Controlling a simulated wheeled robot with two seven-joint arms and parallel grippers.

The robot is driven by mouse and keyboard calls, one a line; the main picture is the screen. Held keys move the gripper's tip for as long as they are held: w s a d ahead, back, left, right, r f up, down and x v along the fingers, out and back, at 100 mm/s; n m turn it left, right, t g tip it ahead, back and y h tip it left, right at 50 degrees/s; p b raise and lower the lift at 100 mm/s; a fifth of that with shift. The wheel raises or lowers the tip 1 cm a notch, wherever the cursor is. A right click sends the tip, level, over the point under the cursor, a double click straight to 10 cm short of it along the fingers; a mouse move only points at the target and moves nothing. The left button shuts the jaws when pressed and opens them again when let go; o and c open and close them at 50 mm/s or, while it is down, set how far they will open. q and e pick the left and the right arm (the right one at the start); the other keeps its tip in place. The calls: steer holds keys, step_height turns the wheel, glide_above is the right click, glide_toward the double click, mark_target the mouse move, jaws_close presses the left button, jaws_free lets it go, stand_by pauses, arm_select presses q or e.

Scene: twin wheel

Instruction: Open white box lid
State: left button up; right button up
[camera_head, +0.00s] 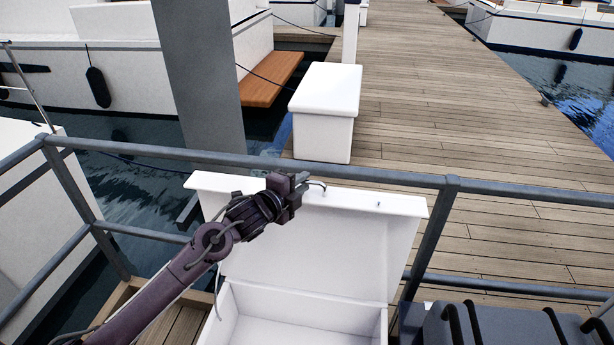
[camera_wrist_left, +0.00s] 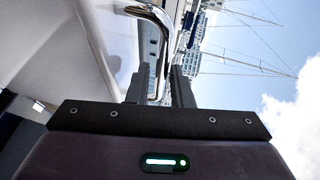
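The white box (camera_head: 233,326) stands at the bottom centre of the head view, with its empty inside showing. Its white lid (camera_head: 345,248) is raised and stands steeply tilted behind the opening. My left gripper (camera_head: 303,184) is at the lid's top edge, by the chrome handle (camera_head: 318,184). In the left wrist view the curved handle (camera_wrist_left: 150,14) runs down between the two dark fingers (camera_wrist_left: 160,88), which appear closed around it. The arm hides part of the lid's left side. My right gripper is not in view.
A grey metal railing (camera_head: 360,173) runs just behind the lid. Beyond it are a wooden dock (camera_head: 450,110) and a closed white dock box (camera_head: 325,100). A grey post (camera_head: 200,75) rises at the left. A dark grey case (camera_head: 480,325) sits right of the box.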

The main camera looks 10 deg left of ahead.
arm_select(q)
steer(key=shift+x, duration=0.95)
steer(key=shift+w+d, duration=0.1)
steer(key=shift+w, duration=0.25)
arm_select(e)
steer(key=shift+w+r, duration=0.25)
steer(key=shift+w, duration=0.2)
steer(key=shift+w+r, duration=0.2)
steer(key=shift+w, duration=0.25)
arm_select(q)
steer(key=shift+c, duration=0.3)
jaws_close()
steer(key=shift+f, duration=0.1)
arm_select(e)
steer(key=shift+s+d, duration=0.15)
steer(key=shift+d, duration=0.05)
